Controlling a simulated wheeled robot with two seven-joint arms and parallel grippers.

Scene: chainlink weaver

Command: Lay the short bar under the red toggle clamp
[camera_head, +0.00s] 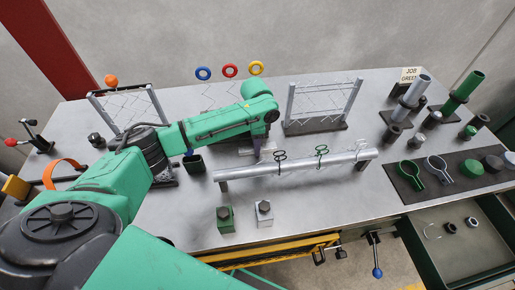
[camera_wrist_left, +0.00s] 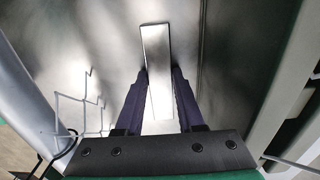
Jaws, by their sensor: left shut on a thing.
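My left gripper (camera_head: 264,155) is over the middle of the bench, behind the long grey rail, and is mostly hidden by its own wrist in the head view. In the left wrist view its dark fingers (camera_wrist_left: 160,88) are shut on a short flat silver bar (camera_wrist_left: 156,52), which sticks out past the fingertips. The toggle clamp (camera_head: 38,141) with a red ball knob (camera_head: 11,142) stands at the bench's far left end, well away from this gripper. What lies under the clamp is too small to tell. My right gripper is out of view.
The grey rail (camera_head: 300,165) with several hooks is in front of the gripper. Chainlink frames (camera_head: 322,105) stand behind it at left and right. Green and silver blocks (camera_head: 225,218) sit in front. An orange hoop (camera_head: 66,168) stands near the clamp.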

